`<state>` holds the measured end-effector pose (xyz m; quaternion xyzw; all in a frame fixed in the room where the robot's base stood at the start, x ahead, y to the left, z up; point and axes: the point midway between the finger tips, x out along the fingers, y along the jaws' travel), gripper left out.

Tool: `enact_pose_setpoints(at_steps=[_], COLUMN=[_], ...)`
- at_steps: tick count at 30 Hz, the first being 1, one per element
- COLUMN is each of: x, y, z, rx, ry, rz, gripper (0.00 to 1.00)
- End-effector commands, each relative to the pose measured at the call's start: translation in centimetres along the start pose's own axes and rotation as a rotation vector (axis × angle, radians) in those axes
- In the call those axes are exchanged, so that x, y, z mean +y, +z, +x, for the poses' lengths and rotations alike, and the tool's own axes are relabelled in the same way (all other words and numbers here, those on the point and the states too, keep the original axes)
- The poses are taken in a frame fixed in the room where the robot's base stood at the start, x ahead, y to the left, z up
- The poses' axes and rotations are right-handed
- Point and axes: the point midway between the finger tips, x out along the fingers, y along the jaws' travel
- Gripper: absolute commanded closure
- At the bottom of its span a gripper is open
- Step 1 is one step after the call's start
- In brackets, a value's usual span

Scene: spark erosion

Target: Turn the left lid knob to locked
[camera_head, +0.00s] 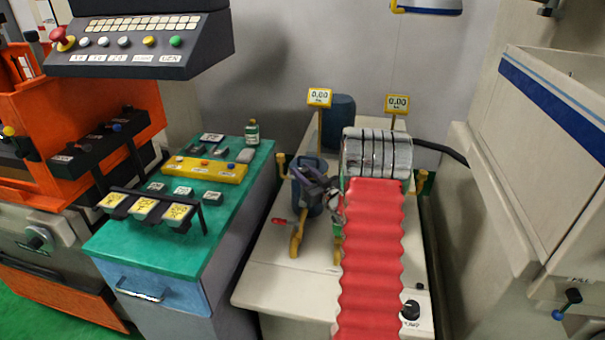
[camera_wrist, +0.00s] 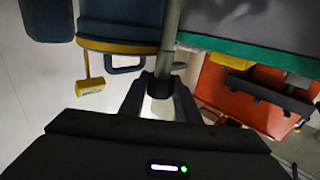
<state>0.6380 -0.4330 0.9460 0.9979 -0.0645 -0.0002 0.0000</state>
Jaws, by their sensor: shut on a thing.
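The left filter housing is a blue canister (camera_head: 309,198), partly covered by my gripper in the head view. In the wrist view its blue body and yellow band (camera_wrist: 115,45) show upside down at the top. My gripper (camera_head: 322,188) is at the upper part of this housing. In the wrist view the two dark fingers of my gripper (camera_wrist: 160,84) are closed around a small dark knob (camera_wrist: 159,91) at the end of a grey rod (camera_wrist: 171,40). The fingers hide most of the knob. Any locked or unlocked mark cannot be read.
Yellow gauge signs (camera_head: 319,97) and (camera_head: 397,104) stand behind. A red-tipped lever (camera_head: 283,221) sticks out at the left front of the housing. A green-topped bench (camera_head: 150,240) stands to the left, and a beige cabinet (camera_head: 545,160) to the right.

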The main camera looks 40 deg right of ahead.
Motion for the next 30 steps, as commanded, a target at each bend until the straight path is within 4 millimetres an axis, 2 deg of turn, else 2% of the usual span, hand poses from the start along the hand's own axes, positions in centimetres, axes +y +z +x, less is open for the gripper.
enact_pose_setpoints(at_steps=[7, 19, 30], x=[-0.42, -0.14, -0.21], y=[-0.01, -0.04, -0.02], z=[-0.03, 0.02, 0.04], rx=[0.0, 0.001, 0.0], ry=[-0.001, 0.035, 0.183], rz=[0.001, -0.001, 0.001], gripper=[0.93, 0.93, 0.93])
